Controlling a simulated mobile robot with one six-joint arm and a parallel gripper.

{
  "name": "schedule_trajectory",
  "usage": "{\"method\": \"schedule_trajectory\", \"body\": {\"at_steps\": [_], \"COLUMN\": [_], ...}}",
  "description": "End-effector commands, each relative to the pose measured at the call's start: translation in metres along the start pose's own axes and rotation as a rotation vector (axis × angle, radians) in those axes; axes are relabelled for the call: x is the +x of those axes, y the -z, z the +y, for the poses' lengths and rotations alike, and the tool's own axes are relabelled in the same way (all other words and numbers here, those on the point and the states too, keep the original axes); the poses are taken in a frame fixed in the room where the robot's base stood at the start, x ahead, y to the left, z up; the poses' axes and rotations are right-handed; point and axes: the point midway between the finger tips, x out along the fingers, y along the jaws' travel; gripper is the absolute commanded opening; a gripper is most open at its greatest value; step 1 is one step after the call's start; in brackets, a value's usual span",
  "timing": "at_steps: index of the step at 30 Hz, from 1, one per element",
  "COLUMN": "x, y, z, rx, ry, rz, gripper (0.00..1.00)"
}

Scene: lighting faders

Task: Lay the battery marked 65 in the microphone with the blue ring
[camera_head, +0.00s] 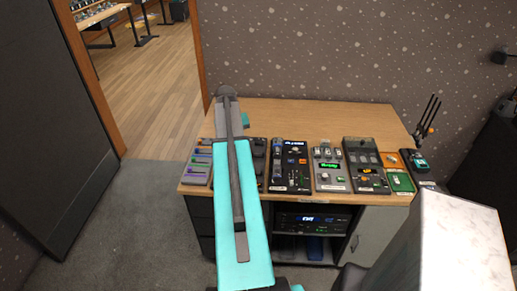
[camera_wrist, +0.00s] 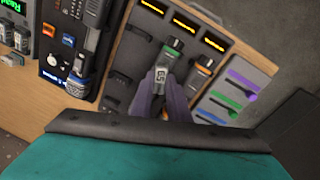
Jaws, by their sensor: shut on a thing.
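My gripper (camera_wrist: 163,84), with two purplish fingers, is shut on a small dark battery (camera_wrist: 160,75) with a white label marked 65. The battery is over the dark charger unit on the desk. The tray (camera_head: 195,178) also shows in the head view, left of my arm. My arm hides the gripper and battery there.
The charger (camera_wrist: 196,32) has lit yellow displays. A green-ended item (camera_wrist: 172,49) and an orange-ended item (camera_wrist: 203,66) stand close to my fingers. Mixing panels (camera_head: 290,165) fill the desk's front to the right. The wooden desk (camera_head: 300,115) is bare at the back.

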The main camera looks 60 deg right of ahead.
Motion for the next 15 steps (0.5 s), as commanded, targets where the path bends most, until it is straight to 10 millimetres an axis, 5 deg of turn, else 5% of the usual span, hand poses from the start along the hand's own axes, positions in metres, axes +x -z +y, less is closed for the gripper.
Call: {"method": "schedule_trajectory", "body": {"at_steps": [15], "x": [-0.039], "y": [-0.01], "z": [-0.172], "rx": [-0.342], "ry": [0.0], "rz": [0.038], "gripper": [0.0]}}
